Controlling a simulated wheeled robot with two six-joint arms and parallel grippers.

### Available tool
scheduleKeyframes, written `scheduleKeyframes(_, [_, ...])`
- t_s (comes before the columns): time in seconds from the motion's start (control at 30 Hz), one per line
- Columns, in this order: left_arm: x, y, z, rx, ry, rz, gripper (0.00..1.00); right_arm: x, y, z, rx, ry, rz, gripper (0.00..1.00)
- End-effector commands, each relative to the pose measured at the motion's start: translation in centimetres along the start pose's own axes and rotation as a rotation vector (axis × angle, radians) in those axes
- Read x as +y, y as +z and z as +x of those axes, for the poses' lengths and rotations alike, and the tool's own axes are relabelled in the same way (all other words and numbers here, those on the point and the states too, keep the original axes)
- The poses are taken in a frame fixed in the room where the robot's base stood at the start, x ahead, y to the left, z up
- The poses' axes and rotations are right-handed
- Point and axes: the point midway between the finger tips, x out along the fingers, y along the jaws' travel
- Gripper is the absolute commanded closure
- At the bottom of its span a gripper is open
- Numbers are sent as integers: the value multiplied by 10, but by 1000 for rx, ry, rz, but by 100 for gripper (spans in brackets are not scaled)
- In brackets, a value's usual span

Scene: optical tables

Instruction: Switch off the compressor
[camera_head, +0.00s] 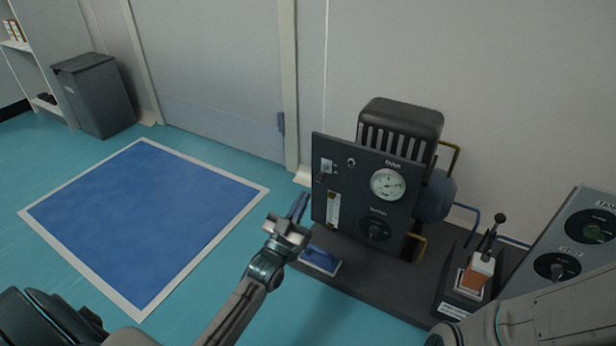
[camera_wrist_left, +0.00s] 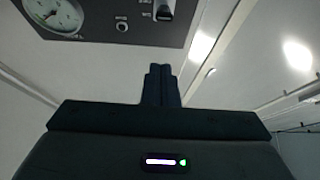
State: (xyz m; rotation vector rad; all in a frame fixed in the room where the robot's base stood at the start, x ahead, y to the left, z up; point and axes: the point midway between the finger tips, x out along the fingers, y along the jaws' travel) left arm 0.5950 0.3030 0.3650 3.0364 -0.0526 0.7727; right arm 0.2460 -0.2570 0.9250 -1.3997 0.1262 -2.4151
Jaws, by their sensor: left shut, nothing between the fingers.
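The compressor has a dark front panel (camera_head: 350,205) under a black ribbed housing (camera_head: 402,118). Its small switch (camera_head: 326,167) sits at the panel's upper left; I cannot tell its setting. A round gauge (camera_head: 388,184), a sight tube (camera_head: 334,209) and a dark knob (camera_head: 376,230) share the panel. My left gripper (camera_head: 298,207) is shut and empty, fingers pointing up, just left of the panel and below the switch's height. In the left wrist view, the shut fingers (camera_wrist_left: 160,70) stand below the switch (camera_wrist_left: 164,9), with the gauge (camera_wrist_left: 54,16) at upper left. My right gripper is out of view.
The compressor stands on a dark base (camera_head: 375,290). A blue-handled tool (camera_head: 321,261) lies by its left end. A lever unit (camera_head: 480,270) and a sloped panel with knobs (camera_head: 570,240) stand right. A blue mat (camera_head: 145,215) and grey bin (camera_head: 95,95) are left.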

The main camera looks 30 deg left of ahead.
Motion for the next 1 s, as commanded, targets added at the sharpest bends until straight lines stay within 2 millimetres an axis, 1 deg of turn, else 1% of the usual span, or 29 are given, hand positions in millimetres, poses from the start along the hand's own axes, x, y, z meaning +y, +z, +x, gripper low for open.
scheduleKeyframes(0.03, [0, 1, -7, -3, -1, -1, 100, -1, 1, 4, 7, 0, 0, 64])
scheduleKeyframes(0.1, [0, 5, -15, -3, -1, -1, 100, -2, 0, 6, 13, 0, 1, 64])
scheduleKeyframes(0.27, [0, 9, -25, 0, 0, -1, 100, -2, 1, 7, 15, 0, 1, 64])
scheduleKeyframes(0.8, [0, 9, -26, 2, 0, -1, 100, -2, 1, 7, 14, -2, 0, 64])
scheduleKeyframes(0.87, [1, 4, -24, 10, 1, -1, 100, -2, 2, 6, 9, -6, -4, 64])
scheduleKeyframes(0.93, [5, -12, -18, 38, 4, -1, 100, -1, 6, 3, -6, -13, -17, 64])
scheduleKeyframes(0.97, [8, -23, -14, 58, 6, -2, 100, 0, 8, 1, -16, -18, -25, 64])
scheduleKeyframes(1.0, [12, -42, -8, 91, 10, -2, 100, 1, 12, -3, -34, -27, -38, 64])
